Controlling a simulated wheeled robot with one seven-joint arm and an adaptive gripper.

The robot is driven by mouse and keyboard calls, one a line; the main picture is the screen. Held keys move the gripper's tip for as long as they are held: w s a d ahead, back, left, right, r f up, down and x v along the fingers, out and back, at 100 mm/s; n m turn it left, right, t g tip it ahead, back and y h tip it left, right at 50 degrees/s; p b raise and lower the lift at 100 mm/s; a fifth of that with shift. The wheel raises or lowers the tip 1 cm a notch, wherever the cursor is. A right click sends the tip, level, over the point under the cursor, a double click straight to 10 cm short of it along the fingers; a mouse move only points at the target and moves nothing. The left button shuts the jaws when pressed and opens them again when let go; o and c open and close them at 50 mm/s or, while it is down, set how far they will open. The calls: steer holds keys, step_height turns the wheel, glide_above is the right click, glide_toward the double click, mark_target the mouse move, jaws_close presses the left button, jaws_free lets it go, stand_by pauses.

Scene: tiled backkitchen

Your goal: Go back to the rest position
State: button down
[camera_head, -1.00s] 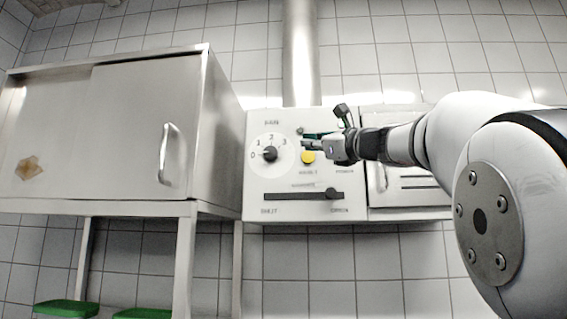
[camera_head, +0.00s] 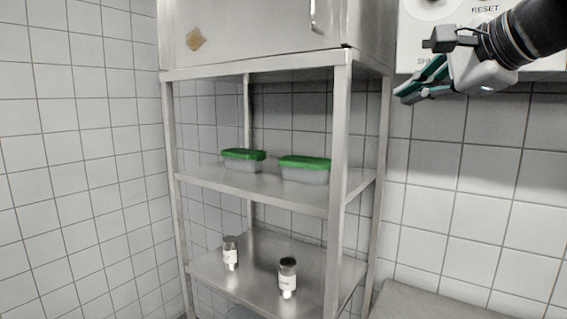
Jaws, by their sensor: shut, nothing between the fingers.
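My gripper (camera_head: 412,92) is at the upper right, its teal-edged fingers shut and empty, pointing left and down. It hangs in front of the lower part of the white control panel (camera_head: 413,62), covering some of it. The word RESET shows on the panel near the top edge. The rest of my arm runs out of view at the upper right.
A steel shelf unit (camera_head: 343,160) with a closed cabinet (camera_head: 260,35) on top stands left of my gripper. Two green-lidded boxes (camera_head: 243,160) (camera_head: 305,168) sit on its middle shelf. Two jars (camera_head: 230,253) (camera_head: 288,277) stand below. A flat grey surface (camera_head: 430,302) lies at bottom right.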

steer(key=s+a+f+n+g+h, duration=0.1)
steer(key=s+f+n+g+h, duration=0.1)
steer(key=s+f+n, duration=0.6)
steer(key=s+a+f+n+g+h, duration=0.1)
steer(key=s+f+n+g, duration=0.4)
steer(key=s+f, duration=0.8)
step_height(320, 180, down, 8)
steer(key=n+h, duration=0.1)
steer(key=n, duration=0.2)
steer(key=shift+s+a+r, duration=0.15)
steer(key=shift+s, duration=0.05)
